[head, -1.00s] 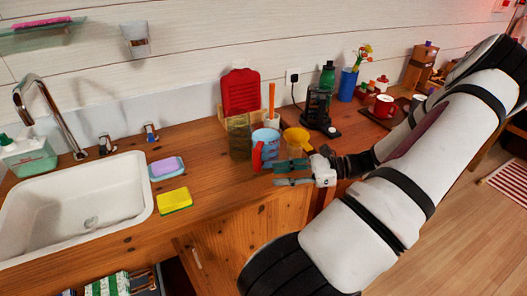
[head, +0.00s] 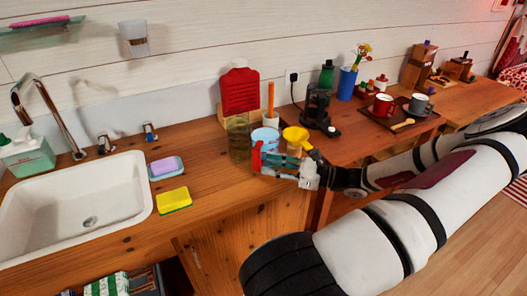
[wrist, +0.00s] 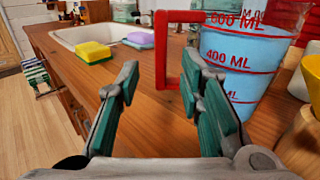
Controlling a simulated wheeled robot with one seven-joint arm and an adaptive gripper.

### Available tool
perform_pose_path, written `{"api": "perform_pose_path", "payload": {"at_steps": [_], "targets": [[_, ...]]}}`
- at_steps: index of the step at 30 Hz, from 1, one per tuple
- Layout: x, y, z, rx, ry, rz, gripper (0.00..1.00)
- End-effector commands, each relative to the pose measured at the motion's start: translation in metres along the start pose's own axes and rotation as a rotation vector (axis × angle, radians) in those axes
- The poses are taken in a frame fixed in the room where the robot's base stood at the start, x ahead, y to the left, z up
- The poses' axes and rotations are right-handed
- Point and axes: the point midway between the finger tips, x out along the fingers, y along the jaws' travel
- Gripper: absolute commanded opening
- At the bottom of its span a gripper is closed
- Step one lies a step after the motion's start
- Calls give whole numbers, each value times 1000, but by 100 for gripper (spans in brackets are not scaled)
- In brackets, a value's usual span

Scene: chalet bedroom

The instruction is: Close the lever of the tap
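The tap's curved metal spout (head: 48,112) rises behind the white sink at the left in the head view. Two small levers stand on the counter to its right: a dark metal one (head: 104,145) and one with a blue mark (head: 150,132). I cannot tell from their look which is open. My gripper (head: 268,158) is open and empty over the counter, well to the right of the tap. In the wrist view its green-padded fingers (wrist: 165,100) are spread, with the measuring cup's red handle just beyond them. The levers are too small to make out there.
A blue measuring cup (head: 266,138) stands close to my gripper and also fills the right of the wrist view (wrist: 240,65). A yellow funnel (head: 297,137) is beside it. A yellow sponge (head: 174,201) and purple soap (head: 165,166) lie by the sink (head: 142,190).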

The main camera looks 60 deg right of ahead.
Motion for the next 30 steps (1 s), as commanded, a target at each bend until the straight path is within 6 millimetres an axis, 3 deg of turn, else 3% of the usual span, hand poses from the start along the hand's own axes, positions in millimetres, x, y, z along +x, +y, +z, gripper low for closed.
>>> {"api": "perform_pose_path", "payload": {"at_steps": [12,20,25,30], "targets": [[49,-1,-2,1,-1,1,34],[52,-1,-2,0,0,1,34],[52,-1,-2,0,0,1,0],[51,-1,-2,0,0,1,0]]}}
